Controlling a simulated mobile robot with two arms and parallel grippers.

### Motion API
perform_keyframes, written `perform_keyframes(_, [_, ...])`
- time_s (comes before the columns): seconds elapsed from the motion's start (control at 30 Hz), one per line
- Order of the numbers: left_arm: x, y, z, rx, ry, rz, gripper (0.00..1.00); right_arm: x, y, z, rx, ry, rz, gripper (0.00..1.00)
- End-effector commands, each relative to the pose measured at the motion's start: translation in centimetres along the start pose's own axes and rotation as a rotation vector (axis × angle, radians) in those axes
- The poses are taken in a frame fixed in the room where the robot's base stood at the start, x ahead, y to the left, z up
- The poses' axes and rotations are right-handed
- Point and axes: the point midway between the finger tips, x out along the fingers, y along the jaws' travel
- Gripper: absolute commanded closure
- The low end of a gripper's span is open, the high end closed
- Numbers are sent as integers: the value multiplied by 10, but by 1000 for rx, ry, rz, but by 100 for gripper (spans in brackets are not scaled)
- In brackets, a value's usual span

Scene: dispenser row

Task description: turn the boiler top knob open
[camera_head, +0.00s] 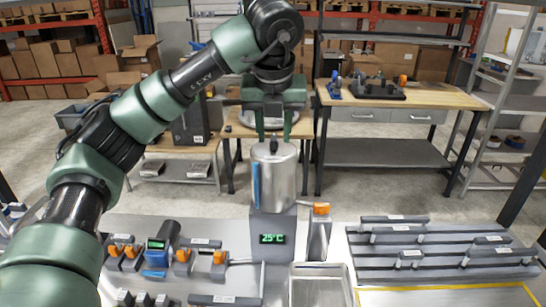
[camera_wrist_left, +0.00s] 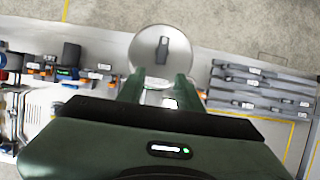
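The boiler (camera_head: 275,182) is a silver cylinder with a blue strip on its left side, standing on a grey base with a green 25°C display (camera_head: 273,239). Its black top knob (camera_head: 274,146) sits at the centre of the lid. In the left wrist view the knob (camera_wrist_left: 162,50) is a dark elongated piece beyond the fingertips. My left gripper (camera_head: 274,132) points down over the lid with its fingers apart and nothing between them. The fingers also show in the wrist view (camera_wrist_left: 158,86), short of the knob. My right gripper is not in view.
Orange-handled valves (camera_head: 183,256) stand on the bench left of the boiler, and another orange handle (camera_head: 321,209) stands close on its right. Grey rails with labelled bars (camera_head: 430,248) lie farther right. An open metal bin (camera_head: 320,285) stands in front.

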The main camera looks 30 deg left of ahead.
Motion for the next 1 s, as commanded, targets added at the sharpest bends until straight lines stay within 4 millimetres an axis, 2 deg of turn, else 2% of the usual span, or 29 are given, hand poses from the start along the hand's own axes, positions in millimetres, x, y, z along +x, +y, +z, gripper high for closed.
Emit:
perform_keyframes(0.03, [-4, 1, -12, 1, -9, -1, 65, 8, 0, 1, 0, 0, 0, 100])
perform_keyframes(0.2, [-18, 0, -48, 1, -6, -1, 65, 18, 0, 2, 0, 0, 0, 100])
perform_keyframes(0.4, [-29, 0, -73, -1, -3, -2, 65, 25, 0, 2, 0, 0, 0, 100])
perform_keyframes(0.6, [-33, 0, -80, -2, 1, 0, 65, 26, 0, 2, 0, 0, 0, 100])
perform_keyframes(1.0, [-33, 0, -80, -2, 0, -1, 65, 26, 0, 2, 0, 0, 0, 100])
